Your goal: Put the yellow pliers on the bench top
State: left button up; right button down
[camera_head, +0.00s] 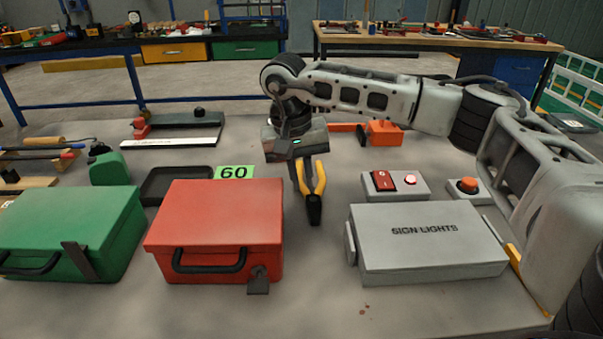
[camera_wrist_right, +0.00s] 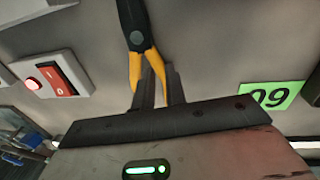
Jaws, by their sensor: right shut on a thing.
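The yellow pliers (camera_head: 317,184) have yellow handles and a dark head. My right gripper (camera_head: 304,182) is shut on their handles, and the head points down toward the front of the bench top (camera_head: 315,295). In the right wrist view the pliers (camera_wrist_right: 137,40) stick out from between the dark fingers of my right gripper (camera_wrist_right: 158,82), head away from the palm. I cannot tell whether the pliers touch the bench. My left gripper is not in view.
A red toolbox (camera_head: 214,225) stands just left of the pliers, with a green toolbox (camera_head: 70,232) beyond it. A grey "SIGN LIGHTS" box (camera_head: 428,250) is to the right. Bench between the boxes is clear.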

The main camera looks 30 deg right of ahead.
jog(key=c, duration=1.4)
grip_release()
jog(key=shift+c, duration=0.2)
notch_tip(320, 180, up, 12)
jog(key=a, duration=0.1)
jog(key=shift+w+a, duration=0.25)
jog(key=shift+w, duration=0.15)
